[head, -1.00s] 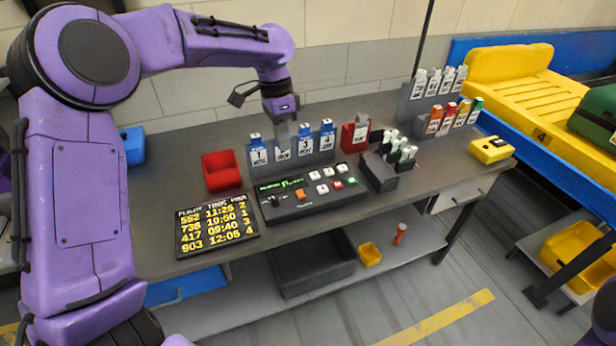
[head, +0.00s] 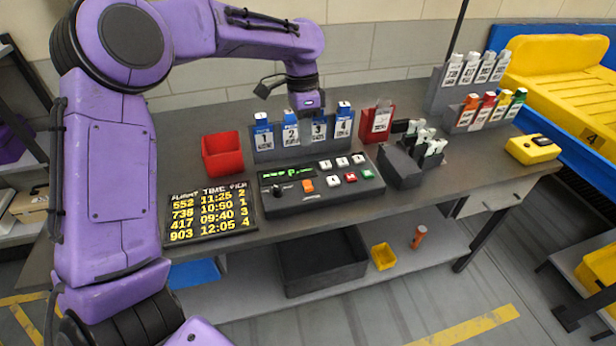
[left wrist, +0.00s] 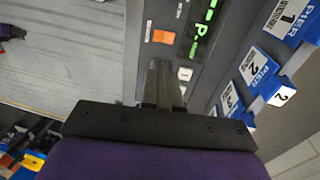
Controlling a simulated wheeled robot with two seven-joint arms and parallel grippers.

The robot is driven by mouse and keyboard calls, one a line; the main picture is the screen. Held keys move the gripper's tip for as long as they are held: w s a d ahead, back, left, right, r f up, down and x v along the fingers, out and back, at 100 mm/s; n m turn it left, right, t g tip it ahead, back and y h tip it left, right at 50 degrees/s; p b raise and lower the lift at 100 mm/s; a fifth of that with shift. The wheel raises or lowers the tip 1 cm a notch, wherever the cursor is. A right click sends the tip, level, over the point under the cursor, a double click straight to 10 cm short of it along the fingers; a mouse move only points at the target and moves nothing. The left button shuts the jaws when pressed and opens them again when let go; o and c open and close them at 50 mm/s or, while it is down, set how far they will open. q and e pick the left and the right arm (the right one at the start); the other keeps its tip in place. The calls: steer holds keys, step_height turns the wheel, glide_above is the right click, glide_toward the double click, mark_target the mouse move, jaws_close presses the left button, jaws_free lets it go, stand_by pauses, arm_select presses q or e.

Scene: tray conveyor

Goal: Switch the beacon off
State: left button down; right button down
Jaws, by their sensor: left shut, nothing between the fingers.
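The dark control panel (head: 350,197) lies on the table, with a green-lit display (head: 287,174), a black knob (head: 280,189), an orange switch (head: 307,185) and several white, red and green buttons. The orange switch also shows in the left wrist view (left wrist: 163,37). I cannot read which control belongs to the beacon, and no beacon lamp is clearly seen. My left gripper (head: 306,122) points down, shut and empty, in front of the pier holders in the head view. In the left wrist view its fingertips (left wrist: 164,66) are over the panel, beside a white button (left wrist: 185,73); contact cannot be told. My right gripper is out of view.
Blue pier cards (head: 262,134) stand behind the panel. A red bin (head: 222,154) and a flight board (head: 210,214) are at its left; a dark tag holder (head: 400,168) and yellow box (head: 533,149) are at its right. A thin pole (head: 459,30) rises behind.

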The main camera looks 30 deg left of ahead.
mark_target(308, 187)
arm_select(q)
steer(key=f, duration=0.4)
steer(key=s+d+f, duration=0.1)
steer(key=f, duration=0.7)
steer(key=shift+s+d, duration=0.15)
steer(key=shift+d, duration=0.1)
steer(key=shift+d, duration=0.1)
